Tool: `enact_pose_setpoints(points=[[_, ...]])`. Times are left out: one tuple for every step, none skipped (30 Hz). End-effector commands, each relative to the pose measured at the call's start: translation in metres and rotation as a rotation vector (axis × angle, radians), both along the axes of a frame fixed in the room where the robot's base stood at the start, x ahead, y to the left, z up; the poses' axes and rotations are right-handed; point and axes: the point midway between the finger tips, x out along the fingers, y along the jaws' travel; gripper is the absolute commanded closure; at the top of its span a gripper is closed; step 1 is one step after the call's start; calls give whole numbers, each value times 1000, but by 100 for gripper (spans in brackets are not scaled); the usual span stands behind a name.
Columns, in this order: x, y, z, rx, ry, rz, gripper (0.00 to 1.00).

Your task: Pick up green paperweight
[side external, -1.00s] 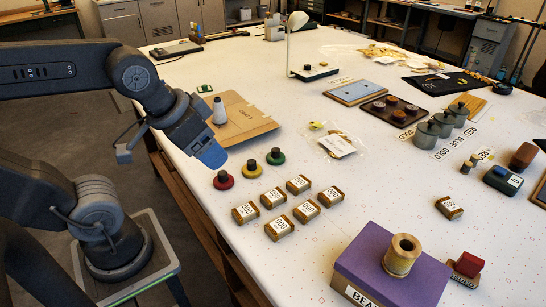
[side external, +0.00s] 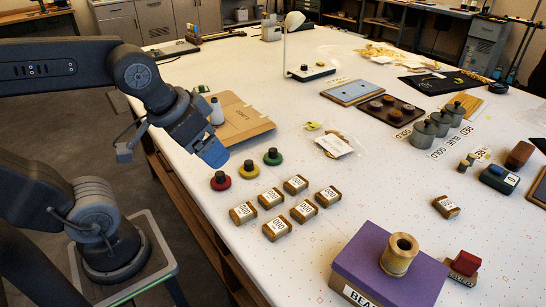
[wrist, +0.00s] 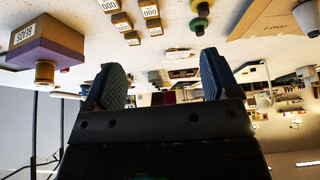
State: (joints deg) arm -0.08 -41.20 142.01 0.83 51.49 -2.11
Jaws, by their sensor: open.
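The green paperweight (side external: 273,157) is a round green base with a dark knob on top. It stands on the white table, at the right end of a row with a yellow one (side external: 249,169) and a red one (side external: 220,181). My gripper (side external: 213,154) is above the table's near edge, to the left of the paperweights, tilted downward and apart from them. In the wrist view, which looks upside down, my gripper (wrist: 163,82) shows two blue fingers spread apart with nothing between them. A green round piece (wrist: 199,24) shows at the top of that view.
Several boxes labelled with numbers (side external: 272,198) lie just in front of the paperweights. A purple-topped box (side external: 392,262) with a spool is at the front. A cardboard sheet (side external: 240,124) with a grey cone (side external: 216,111) lies behind. A clear bag (side external: 334,145) lies to the right.

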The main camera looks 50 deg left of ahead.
Motion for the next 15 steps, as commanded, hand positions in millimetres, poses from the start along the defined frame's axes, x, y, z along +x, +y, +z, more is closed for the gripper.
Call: enact_pose_setpoints(points=[[8,2,1,-3,13,30,19],[14,4,1,-6,20,57,19],[23,8,2,-9,32,99,19],[32,10,2,-13,42,136,19],[41,13,2,-15,51,175,19],[54,18,1,-18,62,231,19],[64,21,0,-21,69,275,19],[74,24,-1,-23,75,316,19],[88,29,-4,-25,81,371,19],[98,32,-7,-26,86,412,19],[108,36,-10,-27,90,452,19],[120,40,-14,-28,93,503,19],[129,43,-18,-29,95,539,19],[137,46,-21,-29,95,571,19],[147,50,-26,-30,95,612,19]])
